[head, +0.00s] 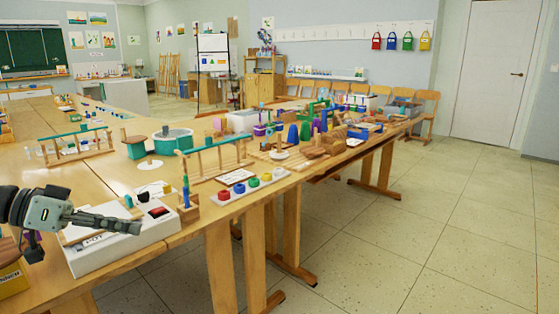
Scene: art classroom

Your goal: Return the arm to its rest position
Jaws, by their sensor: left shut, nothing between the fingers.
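My left gripper (122,227) comes in from the left edge in the head view. Its dark fingers are shut with nothing between them. They point right, in front of a white box (122,249) with a red and black part on top, near the front edge of the wooden table (88,167). I cannot tell whether the fingers touch the box. My right gripper is not in view.
The table holds a wooden rack with a teal bar (75,145), a teal drum (172,138), and a white strip with coloured knobs (250,187). A yellow box (12,280) is at the lower left. The tiled floor (420,235) at the right is clear.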

